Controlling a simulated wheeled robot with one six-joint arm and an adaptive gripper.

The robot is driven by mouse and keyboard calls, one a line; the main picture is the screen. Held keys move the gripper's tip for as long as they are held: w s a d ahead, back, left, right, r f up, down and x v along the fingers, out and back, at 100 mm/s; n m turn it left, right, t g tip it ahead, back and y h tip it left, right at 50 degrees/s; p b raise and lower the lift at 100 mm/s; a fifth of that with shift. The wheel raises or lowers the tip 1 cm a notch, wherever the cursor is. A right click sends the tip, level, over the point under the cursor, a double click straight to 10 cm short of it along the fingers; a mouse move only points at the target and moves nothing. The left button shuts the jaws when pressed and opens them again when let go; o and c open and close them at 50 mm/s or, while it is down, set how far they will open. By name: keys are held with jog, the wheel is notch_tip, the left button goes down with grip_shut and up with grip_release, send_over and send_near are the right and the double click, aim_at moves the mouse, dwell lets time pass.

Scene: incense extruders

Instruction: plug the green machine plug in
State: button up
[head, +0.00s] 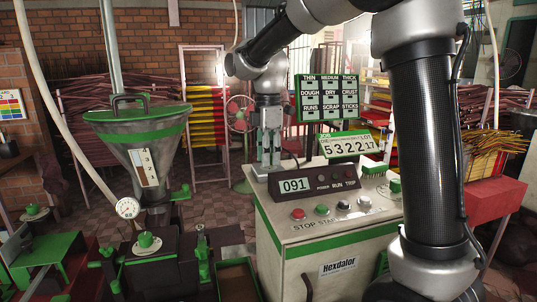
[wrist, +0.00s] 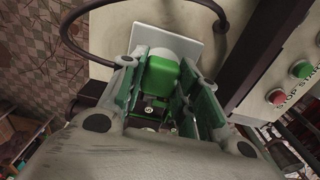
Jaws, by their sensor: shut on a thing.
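My gripper (head: 268,165) points down at the back left of the control cabinet's top in the head view. In the wrist view my gripper (wrist: 167,82) is shut on the green plug (wrist: 161,74), which sits between the two fingers. A pale square socket plate (wrist: 200,47) lies right beyond the plug, with a whitish rounded part between them. The plug is at or very close to the plate; I cannot tell whether it is seated. The plug is hidden in the head view.
The cabinet (head: 330,240) bears a display box (head: 310,185) reading 091, beside my gripper, and a row of buttons (head: 340,207). A number board (head: 345,146) stands behind the display. A steel hopper (head: 140,135) with green rim stands at left. Patterned floor lies between.

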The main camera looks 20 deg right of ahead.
jog(key=shift+f, duration=0.45)
jog(key=o, duration=1)
jog(key=shift+o, duration=0.2)
notch_tip(320, 180, up, 12)
